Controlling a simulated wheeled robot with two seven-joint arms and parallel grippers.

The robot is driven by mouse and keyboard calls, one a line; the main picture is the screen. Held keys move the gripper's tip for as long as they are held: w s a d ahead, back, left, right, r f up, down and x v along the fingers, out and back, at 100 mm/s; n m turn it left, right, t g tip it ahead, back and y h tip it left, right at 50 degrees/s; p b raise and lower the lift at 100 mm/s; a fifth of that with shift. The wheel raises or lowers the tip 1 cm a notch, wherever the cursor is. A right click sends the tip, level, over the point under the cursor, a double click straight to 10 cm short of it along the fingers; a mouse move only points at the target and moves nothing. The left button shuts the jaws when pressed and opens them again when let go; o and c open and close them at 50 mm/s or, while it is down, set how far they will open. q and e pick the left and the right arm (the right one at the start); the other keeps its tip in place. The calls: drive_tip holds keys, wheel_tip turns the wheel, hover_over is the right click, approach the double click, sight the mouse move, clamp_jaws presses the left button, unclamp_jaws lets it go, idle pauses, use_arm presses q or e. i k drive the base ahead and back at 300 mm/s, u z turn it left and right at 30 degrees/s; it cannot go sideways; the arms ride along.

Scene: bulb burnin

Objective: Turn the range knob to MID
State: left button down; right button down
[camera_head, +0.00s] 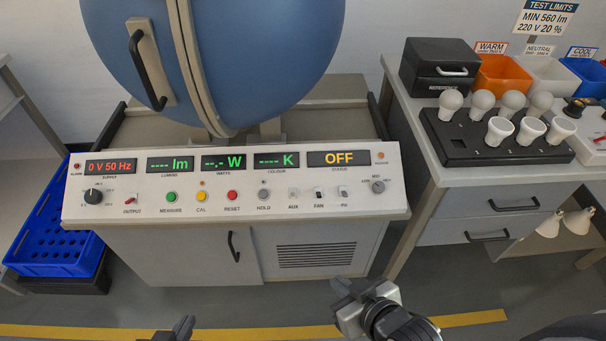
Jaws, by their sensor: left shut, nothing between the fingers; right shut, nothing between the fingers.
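The range knob (378,187) is a small grey knob at the right end of the white control panel (250,213). A label sits above it with marks on either side. Its pointer is too small to read. My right gripper (343,288) is shut and empty, low in the picture, in front of the cabinet and well apart from the knob. My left gripper (182,328) is shut and empty at the bottom edge, mostly out of the picture. Neither gripper touches the panel.
The panel also carries a larger black supply knob (94,197), coloured buttons, small switches and displays; the status display (338,159) reads OFF. A blue sphere (215,60) stands behind. A side table (460,178) with a bulb rack (455,150) is right. A blue crate (55,255) is left.

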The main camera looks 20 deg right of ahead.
sight(377, 187)
drive_tip(key=u, duration=0.55)
drive_tip(key=k, duration=1.3)
drive_tip(key=z, duration=0.05)
drive_tip(key=i, duration=0.9)
drive_tip(key=z, duration=0.5)
